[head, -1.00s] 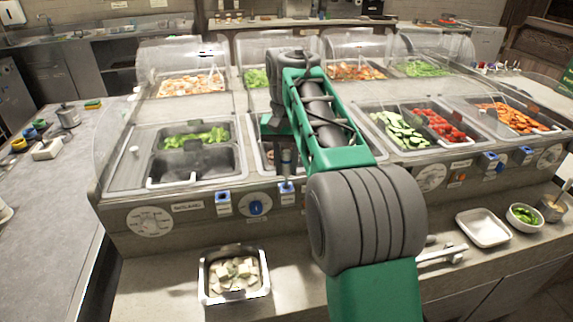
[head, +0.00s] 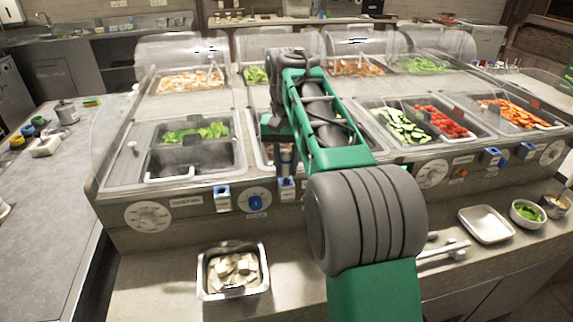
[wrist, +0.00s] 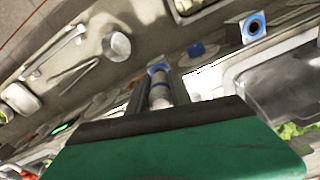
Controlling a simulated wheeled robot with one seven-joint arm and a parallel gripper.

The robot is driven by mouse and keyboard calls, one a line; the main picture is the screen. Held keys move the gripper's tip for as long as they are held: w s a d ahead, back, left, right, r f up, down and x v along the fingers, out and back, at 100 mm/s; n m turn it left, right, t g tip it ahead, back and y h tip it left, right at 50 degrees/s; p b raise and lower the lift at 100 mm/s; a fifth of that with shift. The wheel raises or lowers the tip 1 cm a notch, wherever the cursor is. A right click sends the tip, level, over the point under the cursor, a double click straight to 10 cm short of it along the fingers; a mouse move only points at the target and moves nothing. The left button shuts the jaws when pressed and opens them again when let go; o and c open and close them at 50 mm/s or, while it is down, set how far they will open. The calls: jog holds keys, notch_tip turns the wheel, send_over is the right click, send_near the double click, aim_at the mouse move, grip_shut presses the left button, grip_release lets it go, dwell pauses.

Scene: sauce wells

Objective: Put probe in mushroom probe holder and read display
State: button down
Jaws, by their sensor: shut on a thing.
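My gripper (wrist: 160,92) is shut on the probe, a slim grey-white shaft (wrist: 159,98) between its dark fingers in the wrist view. A blue-ringed probe holder (wrist: 158,69) shows at the fingertips. I cannot tell whether the probe tip is inside it or just above it. In the head view my gripper (head: 286,160) points down over the well counter's front edge, directly above a blue holder (head: 287,183). Another blue holder (head: 222,192) is to its left, with a blue knob (head: 256,201) between them. The labels are too blurred to read, and no reading is legible.
A steel pan of pale chunks (head: 234,247) stands on the front ledge. A white tray (head: 487,225) and a bowl of greens (head: 526,213) are at the right. More blue holders (head: 491,157) line the front panel. Food wells lie behind under clear guards (head: 180,52).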

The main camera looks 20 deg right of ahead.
aim_at(286, 152)
jog(key=shift+f+b, duration=0.6)
jog(key=shift+f, duration=0.1)
jog(key=shift+f, duration=0.15)
dwell(3.0)
notch_tip(286, 152, up, 8)
jog(key=p, duration=0.7)
jog(key=shift+f, duration=0.25)
